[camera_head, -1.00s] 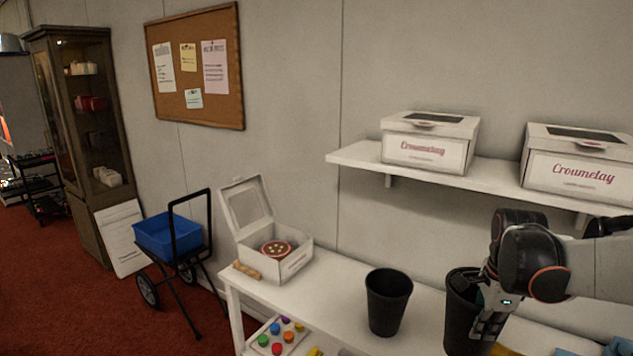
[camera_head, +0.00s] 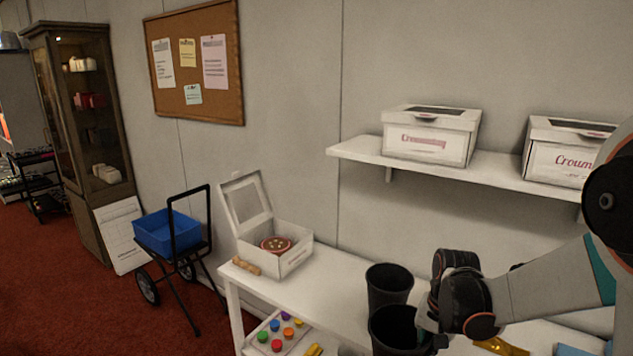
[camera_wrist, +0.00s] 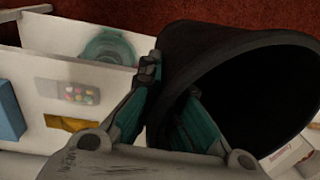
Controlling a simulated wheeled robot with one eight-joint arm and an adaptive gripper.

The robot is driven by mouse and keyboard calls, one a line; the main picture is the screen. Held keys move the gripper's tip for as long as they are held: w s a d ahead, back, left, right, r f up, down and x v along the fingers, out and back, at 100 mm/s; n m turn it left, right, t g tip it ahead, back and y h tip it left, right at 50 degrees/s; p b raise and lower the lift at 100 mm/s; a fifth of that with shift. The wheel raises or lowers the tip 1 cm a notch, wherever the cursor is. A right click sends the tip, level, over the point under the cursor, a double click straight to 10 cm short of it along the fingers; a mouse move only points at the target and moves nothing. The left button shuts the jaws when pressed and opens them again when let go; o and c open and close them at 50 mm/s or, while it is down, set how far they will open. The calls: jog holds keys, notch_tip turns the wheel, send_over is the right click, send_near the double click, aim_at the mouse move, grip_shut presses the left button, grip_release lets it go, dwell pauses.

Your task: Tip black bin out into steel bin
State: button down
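Two dark, open-topped bins show in the head view; both look black, and no bin looks plainly steel. One bin (camera_head: 388,284) stands on the white table. The other, the black bin (camera_head: 392,328), is nearer the camera and overlaps it in the picture. My gripper (camera_head: 428,328) is at this nearer bin's right side. In the wrist view my gripper (camera_wrist: 165,110) has one finger outside and one inside the wall of the black bin (camera_wrist: 245,50), gripping its rim. The bin's mouth is dark; its contents are hidden. I cannot tell whether the bins touch.
An open cake box (camera_head: 285,250) stands on the left of the white table (camera_head: 318,280). Below is a tray of coloured pieces (camera_head: 277,335). Closed boxes (camera_head: 430,135) sit on the wall shelf (camera_head: 355,157). A blue crate cart (camera_head: 168,232) stands left on red carpet.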

jog(key=a+f+n, duration=0.1)
jog(key=f+n, duration=0.1)
jog(key=a+f+n, duration=0.3)
jog(key=n, duration=0.1)
jog(key=shift+s+a+f+n+b, duration=0.2)
jog(key=shift+a+f+n+b, duration=0.1)
jog(key=shift+a+f, duration=0.1)
